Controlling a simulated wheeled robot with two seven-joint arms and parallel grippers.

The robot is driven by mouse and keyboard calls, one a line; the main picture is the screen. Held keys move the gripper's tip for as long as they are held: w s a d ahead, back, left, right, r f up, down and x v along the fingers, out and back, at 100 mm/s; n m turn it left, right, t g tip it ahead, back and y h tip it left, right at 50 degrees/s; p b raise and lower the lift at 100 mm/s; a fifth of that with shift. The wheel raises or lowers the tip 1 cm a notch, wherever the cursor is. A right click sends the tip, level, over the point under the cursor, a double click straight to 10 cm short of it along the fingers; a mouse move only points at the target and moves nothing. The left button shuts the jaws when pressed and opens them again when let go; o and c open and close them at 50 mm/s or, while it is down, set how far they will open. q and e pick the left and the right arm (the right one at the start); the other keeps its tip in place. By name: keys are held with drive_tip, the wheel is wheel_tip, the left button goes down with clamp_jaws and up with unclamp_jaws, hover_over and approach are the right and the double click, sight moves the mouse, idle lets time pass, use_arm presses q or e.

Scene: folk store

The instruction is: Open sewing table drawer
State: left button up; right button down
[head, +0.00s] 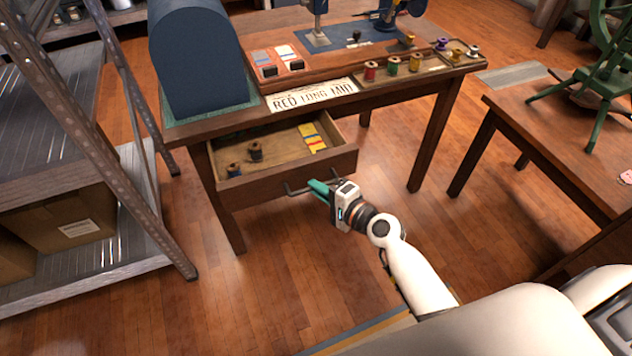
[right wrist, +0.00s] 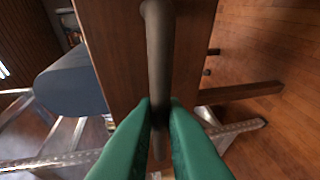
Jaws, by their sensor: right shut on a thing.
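The wooden sewing table (head: 205,127) stands in the middle of the head view. Its drawer (head: 345,162) is pulled out, and its inside shows dark spools (head: 255,150) and a yellow packet (head: 312,138). My right gripper (head: 314,188) is at the drawer's front, shut on the dark bar handle (head: 293,190). In the right wrist view the green fingers (right wrist: 160,125) sit on both sides of the handle (right wrist: 158,60), with the drawer front (right wrist: 115,40) behind it. My left gripper is not in view.
A metal shelf (head: 150,215) with cardboard boxes (head: 65,220) stands at the left. Another wooden table (head: 560,150) with a green metal stand (head: 600,85) is at the right. The tabletop holds a blue cover (head: 197,60), a sign (head: 311,95) and thread spools. Wood floor lies clear below the drawer.

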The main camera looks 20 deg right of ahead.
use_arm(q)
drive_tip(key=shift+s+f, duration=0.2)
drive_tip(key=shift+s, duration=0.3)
use_arm(e)
drive_tip(key=shift+s, duration=0.85)
drive_tip(key=c, duration=1.5)
unclamp_jaws()
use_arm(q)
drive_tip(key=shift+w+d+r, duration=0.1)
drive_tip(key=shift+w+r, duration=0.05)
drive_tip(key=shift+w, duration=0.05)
